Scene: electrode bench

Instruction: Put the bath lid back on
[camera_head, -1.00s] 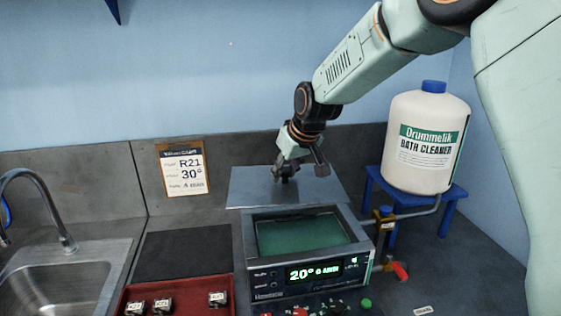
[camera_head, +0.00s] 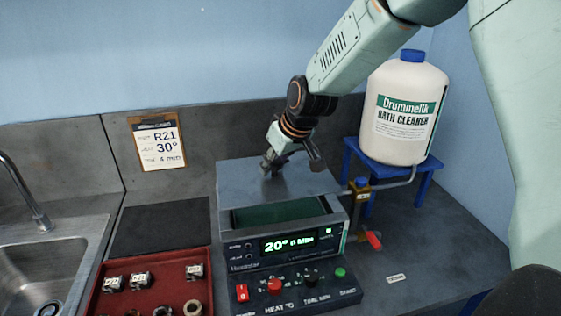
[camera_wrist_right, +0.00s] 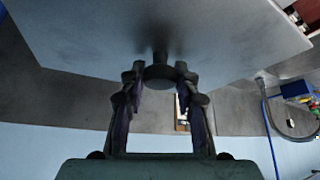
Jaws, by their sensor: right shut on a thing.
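The bath lid (camera_head: 285,188) is a flat grey metal plate. It lies over the back part of the bath (camera_head: 290,240), and a strip of green liquid (camera_head: 278,213) shows in front of its edge. I cannot tell whether the lid touches the bath rim. My right gripper (camera_head: 270,168) is above the lid, shut on its knob. In the right wrist view the fingers (camera_wrist_right: 160,80) close around the dark round knob (camera_wrist_right: 160,78), with the lid's pale plate (camera_wrist_right: 200,35) beyond. My left gripper is not in view.
A control panel (camera_head: 298,290) with knobs sits in front of the bath. A drain valve with a red handle (camera_head: 374,240) is at its right. A bath cleaner jug (camera_head: 402,110) stands on a blue stand (camera_head: 425,185). A red tray (camera_head: 125,302), black mat (camera_head: 160,230) and sink (camera_head: 35,275) are left.

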